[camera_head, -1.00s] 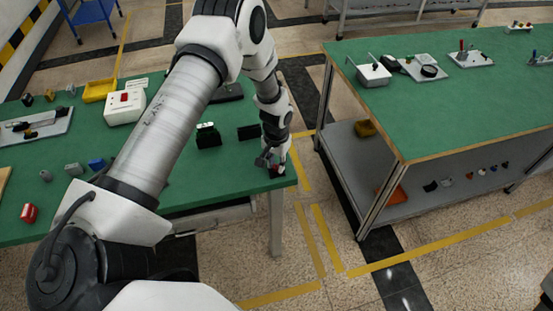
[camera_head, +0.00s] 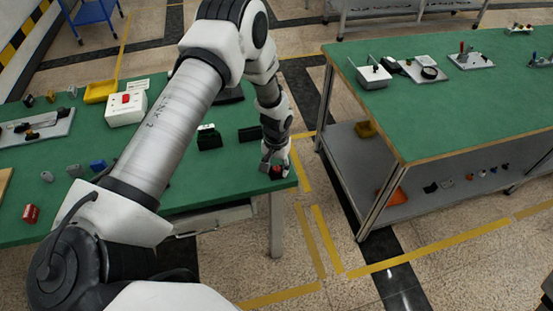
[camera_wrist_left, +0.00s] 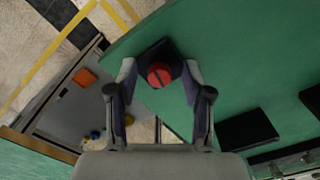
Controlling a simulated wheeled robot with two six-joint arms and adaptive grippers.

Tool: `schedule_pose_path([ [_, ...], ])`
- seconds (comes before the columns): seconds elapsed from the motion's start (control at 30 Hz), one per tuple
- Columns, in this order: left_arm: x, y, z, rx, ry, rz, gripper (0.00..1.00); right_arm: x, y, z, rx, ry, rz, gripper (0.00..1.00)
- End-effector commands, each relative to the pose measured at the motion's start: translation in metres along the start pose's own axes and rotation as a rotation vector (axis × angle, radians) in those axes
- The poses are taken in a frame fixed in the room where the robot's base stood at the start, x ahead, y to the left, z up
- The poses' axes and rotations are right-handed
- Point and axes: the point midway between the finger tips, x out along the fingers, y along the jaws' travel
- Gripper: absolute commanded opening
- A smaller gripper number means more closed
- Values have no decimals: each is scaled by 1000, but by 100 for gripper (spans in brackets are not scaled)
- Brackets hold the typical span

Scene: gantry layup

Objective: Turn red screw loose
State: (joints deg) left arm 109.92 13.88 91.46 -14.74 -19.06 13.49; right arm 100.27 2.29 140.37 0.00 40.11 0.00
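The red screw (camera_wrist_left: 160,75) is a round red head with a dark slot, set on a black block (camera_wrist_left: 155,52) near the corner of the green table. It also shows small in the head view (camera_head: 277,172), partly hidden by the gripper. My left gripper (camera_wrist_left: 159,70) points down over it with its fingers apart, one on each side of the screw. A gap shows between the fingers and the red head; contact with the black block cannot be told. My right gripper is in neither view.
Two black blocks (camera_head: 209,140) (camera_head: 249,134) stand on the same green table (camera_head: 225,172) behind the gripper. A white box with a red button (camera_head: 126,106) and a yellow bin (camera_head: 100,91) lie farther left. An aisle separates a second green bench (camera_head: 440,108) at right.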

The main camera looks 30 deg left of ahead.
Motion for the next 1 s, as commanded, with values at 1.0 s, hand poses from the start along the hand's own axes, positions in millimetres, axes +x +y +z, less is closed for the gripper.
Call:
schedule_pose_path([
  [1.0, -121, 0, 0, 0, 2, 0, 50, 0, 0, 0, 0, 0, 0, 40],
])
